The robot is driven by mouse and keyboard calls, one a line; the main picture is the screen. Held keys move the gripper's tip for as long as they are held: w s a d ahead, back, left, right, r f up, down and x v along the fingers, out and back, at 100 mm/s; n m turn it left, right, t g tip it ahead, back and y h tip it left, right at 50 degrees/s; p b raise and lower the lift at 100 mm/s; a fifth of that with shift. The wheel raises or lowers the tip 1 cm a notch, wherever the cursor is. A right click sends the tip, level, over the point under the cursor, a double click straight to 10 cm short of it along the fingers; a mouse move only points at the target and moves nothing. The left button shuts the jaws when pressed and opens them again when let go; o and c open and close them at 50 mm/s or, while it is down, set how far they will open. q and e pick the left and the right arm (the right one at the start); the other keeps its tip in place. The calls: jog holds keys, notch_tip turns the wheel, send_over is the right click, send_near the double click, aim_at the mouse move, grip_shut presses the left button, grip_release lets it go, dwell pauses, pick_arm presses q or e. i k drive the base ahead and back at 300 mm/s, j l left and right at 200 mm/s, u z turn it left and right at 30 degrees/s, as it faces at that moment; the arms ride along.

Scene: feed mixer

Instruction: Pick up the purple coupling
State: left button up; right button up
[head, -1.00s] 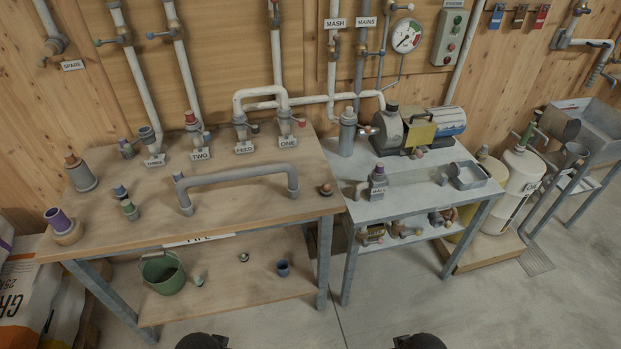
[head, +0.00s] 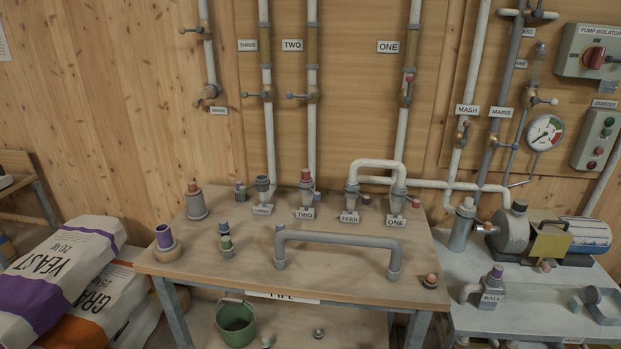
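Several purple pieces show, and I cannot tell for sure which is the coupling. A small purple piece (head: 240,188) is near the table's back, beside a green one. A purple cap (head: 497,271) tops the grey fitting labelled HALL (head: 491,288) on the right-hand bench. Neither of my grippers is in view.
The wooden table (head: 340,284) bears a grey bridge-shaped pipe (head: 340,242), labelled pipe sockets at the back and small stacked fittings (head: 226,242). Sacks (head: 73,260) lie to its left. A green bucket (head: 236,322) is on the lower shelf.

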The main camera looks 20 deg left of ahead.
aim_at(163, 233)
jog(key=u, duration=1.65)
